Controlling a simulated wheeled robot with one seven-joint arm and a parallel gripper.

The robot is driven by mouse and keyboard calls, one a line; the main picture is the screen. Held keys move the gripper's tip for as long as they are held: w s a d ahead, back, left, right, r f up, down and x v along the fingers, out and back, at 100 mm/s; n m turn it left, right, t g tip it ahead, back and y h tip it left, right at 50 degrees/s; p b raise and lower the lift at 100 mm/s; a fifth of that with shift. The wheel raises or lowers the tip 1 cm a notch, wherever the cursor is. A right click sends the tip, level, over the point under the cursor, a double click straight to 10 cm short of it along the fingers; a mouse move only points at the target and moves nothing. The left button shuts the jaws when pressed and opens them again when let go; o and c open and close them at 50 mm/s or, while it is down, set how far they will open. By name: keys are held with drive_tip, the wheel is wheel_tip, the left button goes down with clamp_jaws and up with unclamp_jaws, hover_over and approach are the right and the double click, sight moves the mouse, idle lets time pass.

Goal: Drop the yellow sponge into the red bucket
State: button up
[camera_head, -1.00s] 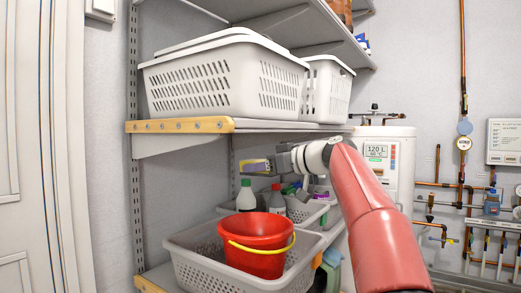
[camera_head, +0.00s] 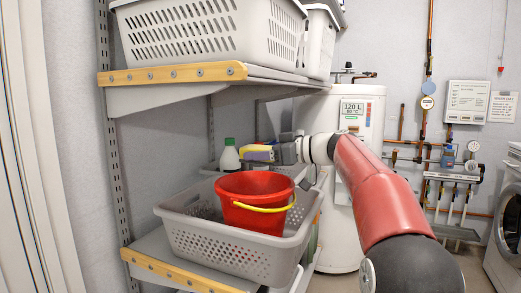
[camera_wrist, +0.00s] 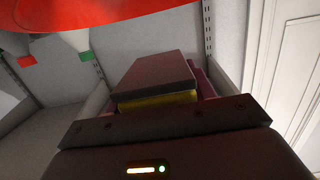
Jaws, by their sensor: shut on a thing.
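The yellow sponge (camera_head: 257,148), with a dull purple-grey layer, is held at the tip of my gripper (camera_head: 276,153). In the wrist view the sponge (camera_wrist: 156,99) sticks out beyond the gripper (camera_wrist: 165,125), its dark face and yellow layer showing. My gripper is shut on it. The red bucket (camera_head: 247,215) stands upright, with a yellow handle at its front right. The sponge appears just above the bucket's back rim in the head view; the exact gap is unclear. The red bucket (camera_wrist: 90,12) also crosses the top of the wrist view. The bucket's inner floor is hidden.
The bucket stands in a grey perforated basket (camera_head: 215,250) on the lower shelf. A white bottle with a green cap (camera_head: 230,157) is behind it. The upper shelf's wooden edge (camera_head: 170,75) and a white basket (camera_head: 205,35) overhang at upper left. A water heater (camera_head: 350,115) stands behind my arm.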

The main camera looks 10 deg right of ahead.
drive_tip(key=shift+f, duration=0.55)
drive_tip(key=o, duration=1.1)
drive_tip(key=b+v, duration=0.1)
drive_tip(key=v, duration=0.7)
drive_tip(key=shift+w+a, duration=0.1)
